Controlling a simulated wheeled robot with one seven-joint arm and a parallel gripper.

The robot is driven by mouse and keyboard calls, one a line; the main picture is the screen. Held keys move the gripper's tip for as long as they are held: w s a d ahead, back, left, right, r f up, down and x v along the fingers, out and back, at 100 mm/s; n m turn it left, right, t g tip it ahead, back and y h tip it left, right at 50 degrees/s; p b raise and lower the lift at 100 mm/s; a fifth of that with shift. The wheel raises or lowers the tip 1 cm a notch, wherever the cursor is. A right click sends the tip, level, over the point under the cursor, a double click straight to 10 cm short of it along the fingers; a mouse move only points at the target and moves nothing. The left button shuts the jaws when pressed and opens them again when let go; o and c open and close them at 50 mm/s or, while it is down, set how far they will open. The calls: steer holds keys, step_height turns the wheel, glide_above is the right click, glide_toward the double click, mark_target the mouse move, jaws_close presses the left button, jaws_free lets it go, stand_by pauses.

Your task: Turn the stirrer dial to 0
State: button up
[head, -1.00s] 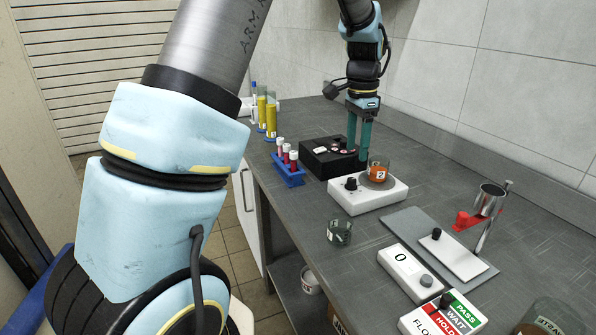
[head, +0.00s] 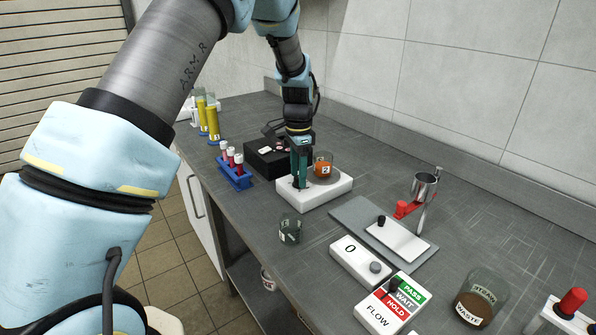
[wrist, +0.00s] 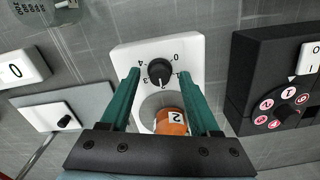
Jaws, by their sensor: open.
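The stirrer (head: 315,195) is a white box on the bench with a beaker of orange liquid (head: 323,164), labelled 2, on its round plate. In the wrist view its black dial (wrist: 160,71) has numbers around it, and its white mark points down the picture, seemingly near 2. My gripper (wrist: 160,75) is open, with its green fingertips to the left and right of the dial and apart from it. In the head view my gripper (head: 300,180) is over the dial end of the box and mostly hides the dial.
A blue tube rack (head: 236,178) is at left.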

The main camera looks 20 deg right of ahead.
steer(key=shift+f, duration=0.4)
steer(key=shift+c, duration=0.3)
jaws_close()
